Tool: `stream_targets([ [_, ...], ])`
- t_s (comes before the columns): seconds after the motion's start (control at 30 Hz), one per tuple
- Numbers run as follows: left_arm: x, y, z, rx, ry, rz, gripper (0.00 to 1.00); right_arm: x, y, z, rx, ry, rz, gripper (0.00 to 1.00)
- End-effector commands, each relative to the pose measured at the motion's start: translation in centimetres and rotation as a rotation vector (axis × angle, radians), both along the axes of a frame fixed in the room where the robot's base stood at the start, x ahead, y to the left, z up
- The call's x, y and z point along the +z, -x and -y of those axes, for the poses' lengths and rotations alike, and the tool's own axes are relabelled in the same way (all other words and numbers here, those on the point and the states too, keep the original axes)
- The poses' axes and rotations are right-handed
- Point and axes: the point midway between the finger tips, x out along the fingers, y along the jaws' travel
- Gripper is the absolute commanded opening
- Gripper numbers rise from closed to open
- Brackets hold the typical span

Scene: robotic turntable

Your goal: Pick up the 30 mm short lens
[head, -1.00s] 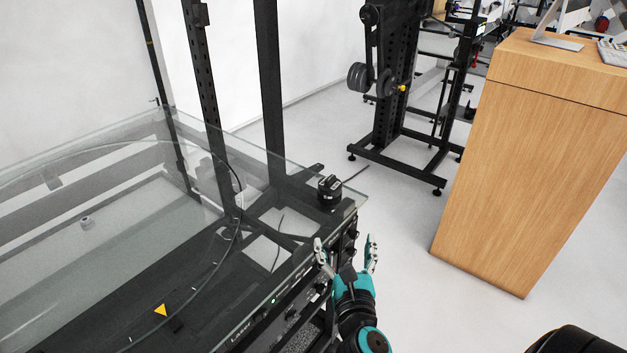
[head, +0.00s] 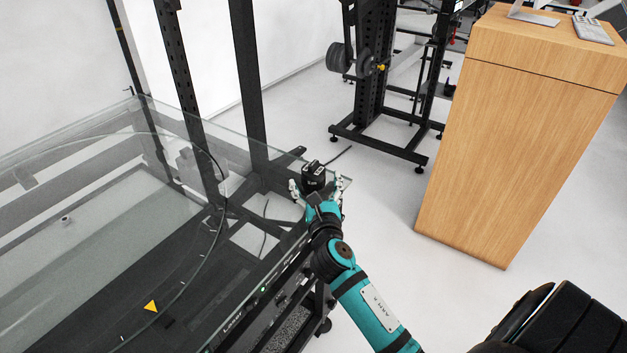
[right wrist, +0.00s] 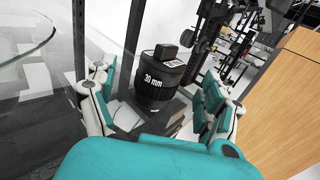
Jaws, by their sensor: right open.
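The 30 mm short lens (head: 313,176) is a small black cylinder with a block on top. It stands upright near the right corner of the glass turntable top (head: 250,158). In the right wrist view the lens (right wrist: 160,85) shows its white "30 mm" marking. My right gripper (head: 316,190) is open, with its fingers on either side of the lens. In the right wrist view the fingers (right wrist: 158,100) stand apart, left and right of the lens, with gaps visible. My left gripper is not in view.
A wooden cabinet (head: 520,140) stands to the right on the floor. Black upright posts (head: 250,85) rise behind the glass. A black stand with weights (head: 372,90) is farther back. A yellow warning triangle (head: 151,306) marks the turntable.

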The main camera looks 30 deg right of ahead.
Motion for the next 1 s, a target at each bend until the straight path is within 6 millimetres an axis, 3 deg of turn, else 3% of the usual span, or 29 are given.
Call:
stream_targets([
  [0.3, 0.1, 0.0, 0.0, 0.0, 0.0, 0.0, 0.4, -0.1, -3.8, 2.1, -0.002, 0.0, 0.002, 0.84],
  [0.6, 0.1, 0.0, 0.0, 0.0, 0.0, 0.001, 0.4, -0.2, -4.3, 2.3, -0.001, -0.001, 0.0, 0.84],
  [1.0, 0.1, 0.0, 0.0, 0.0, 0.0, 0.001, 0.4, -0.2, -4.3, 2.3, -0.001, -0.001, 0.0, 0.33],
])
